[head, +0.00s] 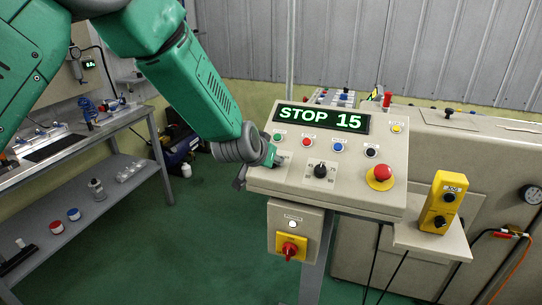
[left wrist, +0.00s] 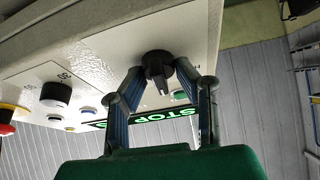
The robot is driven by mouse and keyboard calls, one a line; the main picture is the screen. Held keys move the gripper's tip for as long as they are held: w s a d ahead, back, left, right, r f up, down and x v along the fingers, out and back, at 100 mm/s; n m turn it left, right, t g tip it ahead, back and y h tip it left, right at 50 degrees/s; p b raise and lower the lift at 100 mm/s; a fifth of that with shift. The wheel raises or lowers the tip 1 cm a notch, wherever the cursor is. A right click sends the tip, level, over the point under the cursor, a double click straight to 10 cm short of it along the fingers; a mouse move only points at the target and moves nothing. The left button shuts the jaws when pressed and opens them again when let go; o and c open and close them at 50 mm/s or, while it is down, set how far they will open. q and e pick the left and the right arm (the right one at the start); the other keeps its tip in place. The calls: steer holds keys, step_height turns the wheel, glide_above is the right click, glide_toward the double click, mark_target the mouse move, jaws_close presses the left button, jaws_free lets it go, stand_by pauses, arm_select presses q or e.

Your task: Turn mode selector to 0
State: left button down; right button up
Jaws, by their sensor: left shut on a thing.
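The sloped control panel (head: 345,196) stands in the middle of the head view, and its display (head: 321,118) reads "STOP 15". My left gripper (head: 270,156) is at the panel's left edge. In the left wrist view its two fingers are closed on either side of a black selector knob (left wrist: 157,66) with a pointed grip. The arm hides most of this knob in the head view, and I cannot read its setting or label. A second black knob (head: 320,170) sits at the panel's lower middle, clear of the gripper. My right gripper is not in view.
Coloured buttons line the panel under the display. A red mushroom button (head: 382,173) is at its right. A red-and-yellow switch (head: 290,247) is below. A workbench (head: 75,148) is at the left.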

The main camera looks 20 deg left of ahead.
arm_select(q)
steer(key=shift+n+y, duration=0.3)
steer(key=shift+n, duration=0.3)
steer(key=shift+r, duration=0.1)
steer(key=c, duration=1.2)
jaws_free()
steer(key=shift+w, duration=0.1)
steer(key=v, duration=1.1)
steer(key=shift+s+r, duration=0.1)
steer(key=shift+s, duration=0.25)
